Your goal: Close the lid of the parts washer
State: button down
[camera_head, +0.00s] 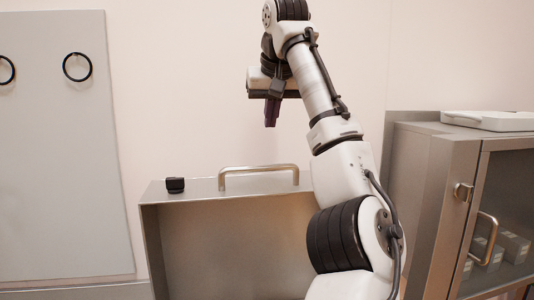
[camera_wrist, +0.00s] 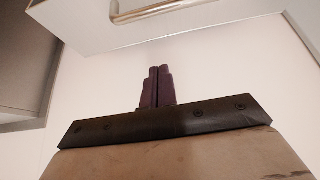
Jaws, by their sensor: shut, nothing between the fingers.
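The parts washer's lid (camera_head: 228,240) appears to be the grey metal box shape at the bottom middle of the head view, raised with its hollow inside facing me. A bar handle (camera_head: 258,168) is fixed along its upper face; the handle also shows at the top of the wrist view (camera_wrist: 158,10). My gripper (camera_head: 271,122) points down above and behind the handle, apart from it. Its dark purple fingers are together and empty, as the wrist view also shows (camera_wrist: 158,70). The washer's tub is not in view, and my arm covers the lid's right side.
A small black knob (camera_head: 175,185) sits on the lid's upper face, left of the handle. A grey wall panel (camera_head: 60,180) with black rings is at left. A metal cabinet (camera_head: 418,190) with a glazed door stands at right, a white tray (camera_head: 488,121) on top.

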jog(key=p, duration=0.1)
send_over(270, 186)
jog(key=w, duration=0.4)
jog(key=f, duration=0.8)
jog(key=shift+a, duration=0.3)
jog(key=shift+s+f, duration=0.15)
jog(key=shift+f, duration=0.15)
jog(key=shift+s+d+f, duration=0.1)
jog(key=shift+s+d, duration=0.05)
jog(key=shift+s, duration=0.45)
jog(key=shift+s+d+f, duration=0.1)
jog(key=shift+s+d, duration=0.05)
jog(key=shift+s, duration=0.45)
jog(key=shift+s+f+p, duration=0.1)
jog(key=shift+s+p, duration=0.2)
jog(key=shift+s, duration=0.15)
